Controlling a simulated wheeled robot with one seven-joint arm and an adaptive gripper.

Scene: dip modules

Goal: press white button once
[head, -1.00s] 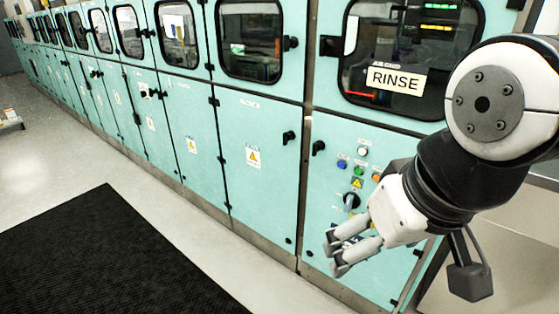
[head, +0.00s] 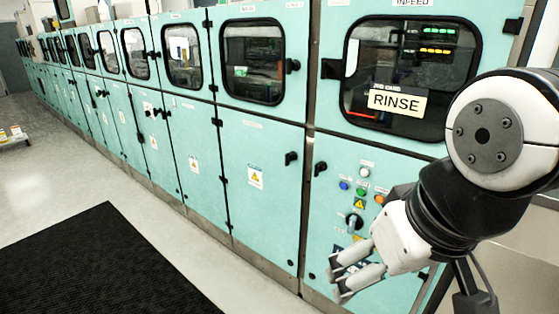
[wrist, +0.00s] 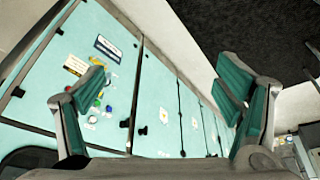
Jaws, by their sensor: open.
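The white button (head: 364,172) sits at the top of a small control cluster on the teal machine's lower panel, below the RINSE window. A blue button (head: 344,185), a green button (head: 361,192) and an orange button (head: 379,199) are just below it. A black rotary switch (head: 354,220) is lower still. My gripper (head: 341,278) is open and empty, below the cluster and apart from the white button. In the wrist view the open fingers (wrist: 160,98) frame the tilted teal panel, with the cluster near the left finger, partly hidden by it.
The teal machine (head: 262,180) runs in a long row of cabinets to the far left, with black door handles jutting out. A black mat (head: 110,265) lies on the floor in front. The floor between mat and cabinets is clear.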

